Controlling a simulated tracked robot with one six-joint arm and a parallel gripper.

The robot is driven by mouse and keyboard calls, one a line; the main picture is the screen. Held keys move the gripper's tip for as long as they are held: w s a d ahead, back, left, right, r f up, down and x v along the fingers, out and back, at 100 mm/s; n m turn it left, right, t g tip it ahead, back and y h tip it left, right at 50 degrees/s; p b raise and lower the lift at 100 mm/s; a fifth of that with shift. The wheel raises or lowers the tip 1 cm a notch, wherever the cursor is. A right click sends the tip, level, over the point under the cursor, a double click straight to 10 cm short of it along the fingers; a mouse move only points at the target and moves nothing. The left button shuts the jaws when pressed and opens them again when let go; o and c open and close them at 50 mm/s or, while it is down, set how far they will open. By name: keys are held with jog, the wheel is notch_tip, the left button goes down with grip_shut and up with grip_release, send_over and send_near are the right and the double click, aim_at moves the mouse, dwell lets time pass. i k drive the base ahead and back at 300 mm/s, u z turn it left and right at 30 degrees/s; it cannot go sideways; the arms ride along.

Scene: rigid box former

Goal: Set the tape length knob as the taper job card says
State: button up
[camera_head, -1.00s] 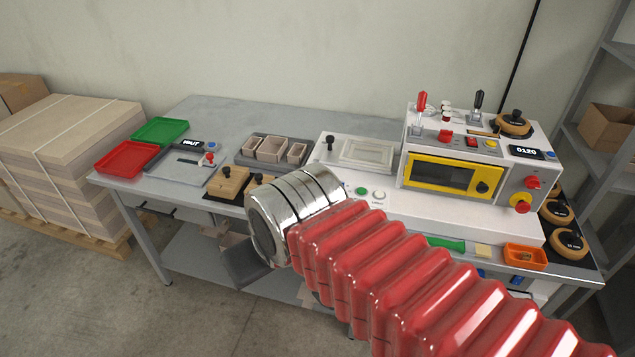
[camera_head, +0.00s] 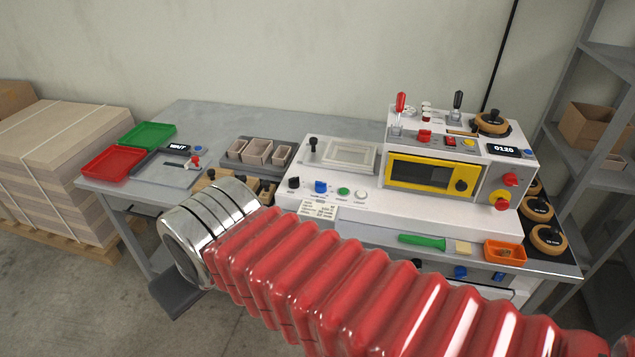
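The white machine has a low bed whose front panel carries a black knob (camera_head: 293,183) and a blue knob (camera_head: 320,187). Another black knob (camera_head: 461,185) sits on the yellow-framed window. The labels are too small to read, so I cannot tell which is the tape length knob. A white printed card (camera_head: 318,209) is on the bed's front below the blue knob; its text is unreadable. My gripper (camera_head: 180,297) is a dark shape low at the left, beyond my metal wrist, away from the knobs. Its fingers cannot be made out.
A green button (camera_head: 343,191) and a white button (camera_head: 361,195) sit right of the blue knob. A green-handled tool (camera_head: 421,241) and orange tray (camera_head: 505,252) lie along the front edge.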

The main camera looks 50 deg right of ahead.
aim_at(320, 188)
jog(key=u, duration=0.05)
jog(key=k, duration=1.2)
jog(key=z, duration=0.65)
jog(key=i, duration=1.5)
